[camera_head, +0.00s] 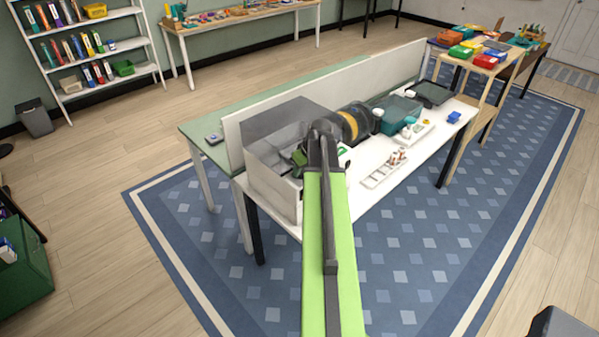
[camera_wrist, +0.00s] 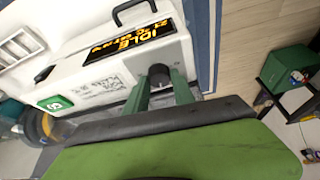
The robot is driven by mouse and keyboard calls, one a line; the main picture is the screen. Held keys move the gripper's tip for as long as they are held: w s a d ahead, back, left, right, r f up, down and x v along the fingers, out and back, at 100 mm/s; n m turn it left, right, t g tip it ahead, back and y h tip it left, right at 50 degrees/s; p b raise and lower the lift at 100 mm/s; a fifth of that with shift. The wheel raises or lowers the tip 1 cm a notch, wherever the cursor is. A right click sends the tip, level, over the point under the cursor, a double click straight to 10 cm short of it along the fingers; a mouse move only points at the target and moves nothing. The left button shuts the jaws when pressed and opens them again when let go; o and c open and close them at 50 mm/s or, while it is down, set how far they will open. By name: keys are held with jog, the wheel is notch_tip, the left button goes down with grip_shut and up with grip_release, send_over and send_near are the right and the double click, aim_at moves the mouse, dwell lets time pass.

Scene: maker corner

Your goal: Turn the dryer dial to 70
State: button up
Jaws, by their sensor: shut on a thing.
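The white dryer (camera_wrist: 106,65) fills the upper left of the wrist view. Its dark display (camera_wrist: 130,42) has orange lettering that seems to read IDLE, with a second line I cannot read. The dark round dial (camera_wrist: 159,76) sits below the display in this view. My gripper (camera_wrist: 159,84) has its two green fingers on either side of the dial and is shut on it. The dial's pointer and any scale cannot be made out. In the head view, the pale box-shaped dryer (camera_head: 268,188) stands at the table's near left end; my arm hides the dial there.
The white table (camera_head: 411,161) also holds a yellow and black spool (camera_head: 355,122), a teal box (camera_head: 397,112) and a white tray (camera_head: 383,170) with small parts. A long upright panel (camera_head: 390,72) runs along the table's back. Open patterned carpet (camera_head: 440,262) lies in front.

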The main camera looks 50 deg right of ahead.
grip_shut()
jog(key=shift+m+h, duration=0.3)
jog(key=shift+m, duration=0.6)
jog(key=o, duration=0.9)
grip_release()
jog(key=shift+o, duration=0.2)
jog(key=p+v, duration=1.6)
jog(key=v, duration=0.1)
jog(key=shift+w+r, duration=0.15)
jog(key=shift+r, duration=0.15)
jog(key=shift+a, duration=0.15)
